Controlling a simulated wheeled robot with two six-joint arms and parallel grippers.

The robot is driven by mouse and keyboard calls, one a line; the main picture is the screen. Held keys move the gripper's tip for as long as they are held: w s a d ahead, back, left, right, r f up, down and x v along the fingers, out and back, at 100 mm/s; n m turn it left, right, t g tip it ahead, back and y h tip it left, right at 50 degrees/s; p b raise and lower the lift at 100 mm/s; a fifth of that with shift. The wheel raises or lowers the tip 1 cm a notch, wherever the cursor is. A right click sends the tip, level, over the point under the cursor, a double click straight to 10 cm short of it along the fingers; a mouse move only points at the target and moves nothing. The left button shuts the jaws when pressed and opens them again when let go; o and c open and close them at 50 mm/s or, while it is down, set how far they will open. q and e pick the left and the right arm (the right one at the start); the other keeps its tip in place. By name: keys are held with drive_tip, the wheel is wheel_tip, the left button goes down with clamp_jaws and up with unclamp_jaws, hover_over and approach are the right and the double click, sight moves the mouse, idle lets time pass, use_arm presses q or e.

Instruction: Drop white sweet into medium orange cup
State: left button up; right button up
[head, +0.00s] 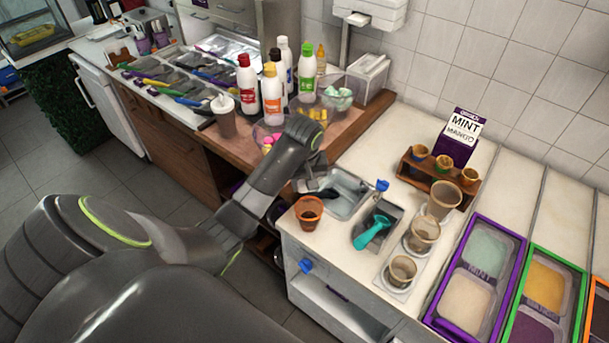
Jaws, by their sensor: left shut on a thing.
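An orange cup (309,212) stands upright and open at the left front corner of the white counter; it looks medium-sized. My left gripper (314,172) is above the counter's back left edge, beyond the cup in the picture and apart from it. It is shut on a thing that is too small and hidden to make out. Pale white-green sweets (340,97) lie in a clear bowl at the back of the wooden counter. Pink sweets (268,139) show in another bowl, partly behind my left arm. My right gripper is out of view.
Several sauce bottles (272,92) stand behind my left arm. Tan cups (421,235) stand in a row, with a wooden cup rack (434,178) behind.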

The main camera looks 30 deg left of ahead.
use_arm(q)
drive_tip(key=shift+s+d+f, duration=0.1)
drive_tip(key=shift+d+f, duration=0.1)
drive_tip(key=shift+f, duration=0.9)
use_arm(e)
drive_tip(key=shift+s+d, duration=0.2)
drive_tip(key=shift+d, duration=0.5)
use_arm(q)
drive_tip(key=o, duration=0.8)
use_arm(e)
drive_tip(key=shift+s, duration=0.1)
use_arm(q)
drive_tip(key=shift+o, duration=0.2)
drive_tip(key=shift+r, duration=0.15)
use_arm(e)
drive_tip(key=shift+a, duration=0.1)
